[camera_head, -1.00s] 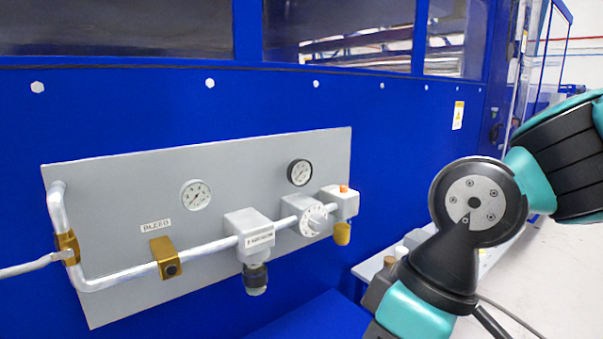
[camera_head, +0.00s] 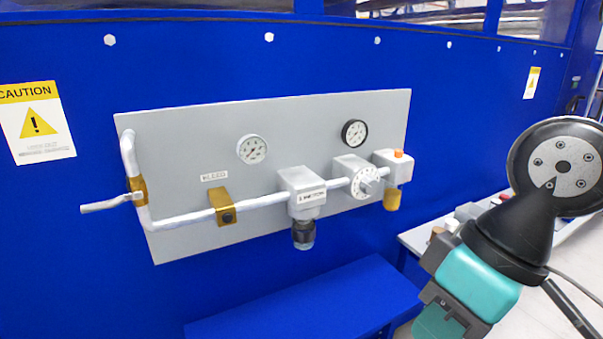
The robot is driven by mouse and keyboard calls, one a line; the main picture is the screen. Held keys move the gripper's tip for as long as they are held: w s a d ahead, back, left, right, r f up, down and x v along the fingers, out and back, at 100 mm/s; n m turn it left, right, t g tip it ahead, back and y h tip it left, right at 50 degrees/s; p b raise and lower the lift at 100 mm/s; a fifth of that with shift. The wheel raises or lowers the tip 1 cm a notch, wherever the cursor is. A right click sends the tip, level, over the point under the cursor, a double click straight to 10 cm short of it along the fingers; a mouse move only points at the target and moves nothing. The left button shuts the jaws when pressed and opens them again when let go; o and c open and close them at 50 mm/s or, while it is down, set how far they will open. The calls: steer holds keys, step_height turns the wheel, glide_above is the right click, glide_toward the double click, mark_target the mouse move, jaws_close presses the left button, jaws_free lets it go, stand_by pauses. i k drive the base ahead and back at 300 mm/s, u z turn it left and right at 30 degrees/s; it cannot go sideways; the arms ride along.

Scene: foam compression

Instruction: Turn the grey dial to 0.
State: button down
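The grey dial (camera_head: 366,182) is a round, pale grey knob with dark marks around its rim. It sits on a grey block on the pipe, right of centre on the grey panel. The marks are too small to read, so I cannot tell its setting. My arm is at the right of the view, apart from the panel and the dial. My gripper is not in view.
The panel (camera_head: 185,125) also carries a white gauge (camera_head: 252,149), a black-rimmed gauge (camera_head: 355,133), a regulator (camera_head: 303,195), a brass valve (camera_head: 226,206) and an orange button (camera_head: 398,153). A blue ledge (camera_head: 310,305) juts out below. A bench with small items stands behind my arm.

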mark_target(368, 185)
steer(key=z, duration=2)
steer(key=i, duration=0.25)
steer(key=u, duration=1.4)
steer(key=i, duration=0.3)
steer(key=u, duration=0.25)
